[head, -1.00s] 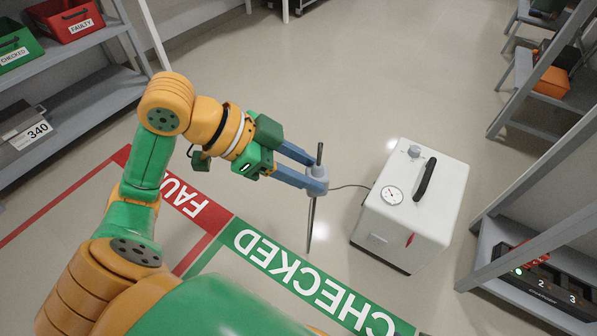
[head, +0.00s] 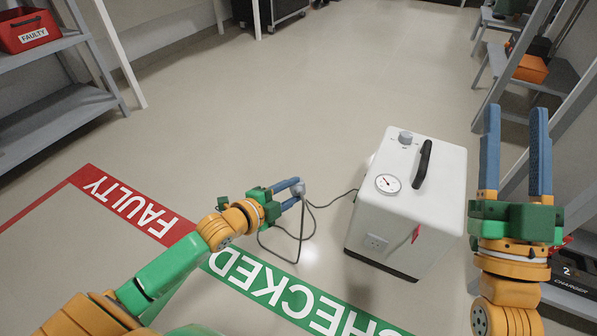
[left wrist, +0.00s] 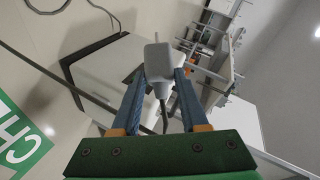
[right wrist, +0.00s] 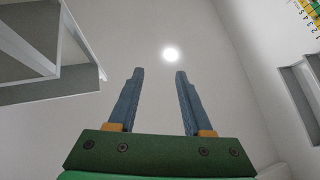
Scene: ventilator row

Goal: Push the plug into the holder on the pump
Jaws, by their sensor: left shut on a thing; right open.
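The white pump (head: 412,200) stands on the floor right of centre in the head view, with a gauge, a knob and a black handle on top. A pale socket-like holder (head: 377,242) is low on its front side. My left gripper (head: 299,187) is shut on the grey plug (head: 303,189), left of the pump and apart from it. In the left wrist view the plug (left wrist: 158,62) sits between the fingers, prongs pointing away, cable trailing below. The dark cable (head: 338,197) loops and runs to the pump. My right gripper (head: 514,110) is open and empty, right of the pump.
Floor markings FAULTY (head: 125,204) and CHECKED (head: 285,292) lie in front. Grey shelving (head: 60,125) stands at the left, with a red bin (head: 27,30). More shelving and a charger (head: 572,284) are at the right. The floor behind the pump is clear.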

